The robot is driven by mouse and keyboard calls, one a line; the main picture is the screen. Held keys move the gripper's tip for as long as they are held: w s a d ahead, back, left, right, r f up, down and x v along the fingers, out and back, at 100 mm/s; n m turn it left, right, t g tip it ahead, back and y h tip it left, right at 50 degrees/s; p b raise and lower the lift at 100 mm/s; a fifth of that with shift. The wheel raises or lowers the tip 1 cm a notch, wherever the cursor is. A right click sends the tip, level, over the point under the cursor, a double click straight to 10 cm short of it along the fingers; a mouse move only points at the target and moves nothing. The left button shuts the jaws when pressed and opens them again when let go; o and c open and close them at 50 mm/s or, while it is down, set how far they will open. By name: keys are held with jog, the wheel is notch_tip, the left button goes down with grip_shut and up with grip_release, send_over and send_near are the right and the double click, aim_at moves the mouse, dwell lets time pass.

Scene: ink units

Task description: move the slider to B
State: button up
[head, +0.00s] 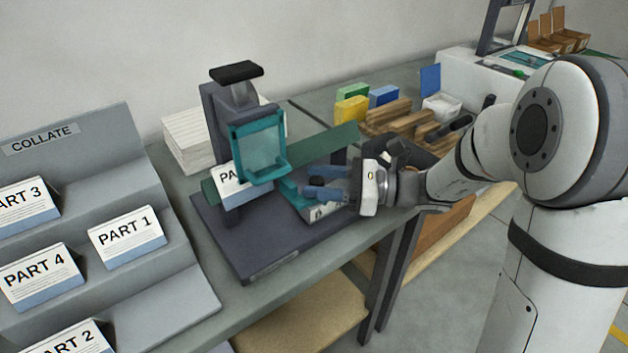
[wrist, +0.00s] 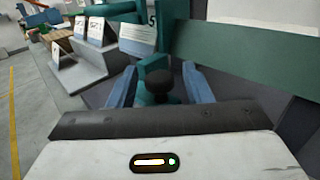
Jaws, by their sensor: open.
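The slider appears as a teal carriage (head: 291,190) with a black knob (wrist: 158,84), low on the dark press-like machine (head: 233,238). My gripper (head: 313,182) reaches in from the right with its blue fingers apart. In the wrist view the knob stands between the two open fingers (wrist: 158,88), with visible gaps on both sides. A pale marked plate (head: 322,211) sits beside the carriage, partly hidden by my gripper; its marking is too small to read. I cannot make out a B mark.
A teal guard frame (head: 258,148) and a long green bar (head: 320,147) stand above and behind the slider. A grey collate rack (head: 190,285) with part cards is at left. Wooden blocks (head: 388,118) and coloured boxes lie behind my gripper.

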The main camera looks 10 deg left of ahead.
jog(key=shift+a, duration=0.4)
jog(key=shift+c, duration=0.5)
grip_shut()
jog(key=shift+s, duration=0.1)
